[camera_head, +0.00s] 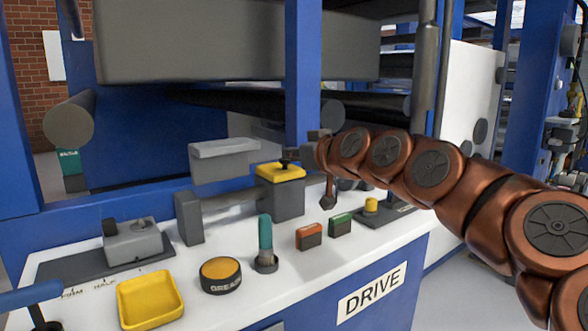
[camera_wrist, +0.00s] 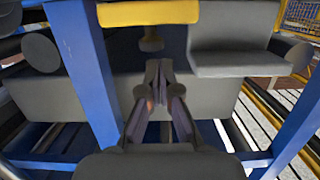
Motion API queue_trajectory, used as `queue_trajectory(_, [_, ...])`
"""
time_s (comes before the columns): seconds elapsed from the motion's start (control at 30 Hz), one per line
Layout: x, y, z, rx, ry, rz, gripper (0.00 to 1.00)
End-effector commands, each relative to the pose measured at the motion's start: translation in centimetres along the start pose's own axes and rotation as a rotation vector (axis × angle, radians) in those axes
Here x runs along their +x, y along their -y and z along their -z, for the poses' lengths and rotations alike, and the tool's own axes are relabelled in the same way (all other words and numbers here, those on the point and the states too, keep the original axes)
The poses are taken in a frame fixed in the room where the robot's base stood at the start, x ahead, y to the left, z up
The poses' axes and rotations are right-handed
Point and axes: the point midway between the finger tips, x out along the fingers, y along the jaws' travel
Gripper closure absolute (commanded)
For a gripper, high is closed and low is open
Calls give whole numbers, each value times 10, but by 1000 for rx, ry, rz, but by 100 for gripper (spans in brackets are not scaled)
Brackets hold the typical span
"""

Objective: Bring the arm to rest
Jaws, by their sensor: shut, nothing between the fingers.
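My copper-coloured arm (camera_head: 432,168) reaches in from the right in the head view, above the white counter. Its far end is beside the grey box with a yellow top and black knob (camera_head: 281,172). My gripper (camera_wrist: 160,66) shows in the wrist view, with its two dark fingers together and nothing between them. In the head view the fingers are hard to make out against the grey parts. I cannot tell whether the arm's end touches the yellow-topped box.
The white counter (camera_head: 345,236) holds a yellow tray (camera_head: 150,299), a grease tin (camera_head: 220,275), a teal-handled tool in a holder (camera_head: 265,240), and orange (camera_head: 309,236) and green (camera_head: 340,224) blocks. A blue post (camera_head: 303,75) and rollers stand behind.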

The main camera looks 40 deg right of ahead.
Motion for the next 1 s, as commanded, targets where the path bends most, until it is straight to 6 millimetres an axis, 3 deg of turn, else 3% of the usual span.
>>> queue_trajectory(0.1, [-5,-3,24,-2,-14,-8,100])
queue_trajectory(0.33, [-12,-4,52,0,-23,-14,100])
queue_trajectory(0.77, [-15,-3,64,0,-25,-13,100])
queue_trajectory(0.87, [-15,6,68,-2,-9,0,100])
queue_trajectory(1.0, [-13,42,75,-13,63,57,100])
